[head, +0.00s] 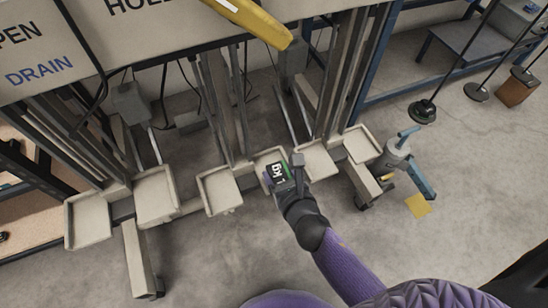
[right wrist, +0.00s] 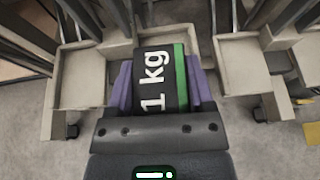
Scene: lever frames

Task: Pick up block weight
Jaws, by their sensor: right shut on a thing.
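The block weight (right wrist: 158,80) is black with a green stripe and the white marking "1 kg". It also shows in the head view (head: 275,175). My right gripper (right wrist: 160,88) is shut on it, with purple finger pads on both sides of the block. In the head view my right gripper (head: 285,178) is at the front edge of a beige tray (head: 268,158). I cannot tell whether the block touches that tray. My left gripper is not in view.
Several beige trays stand in a row on the lever frame, including one at left (head: 90,218) and one at right (head: 362,143). A yellow lever (head: 250,20) reaches over the frame.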

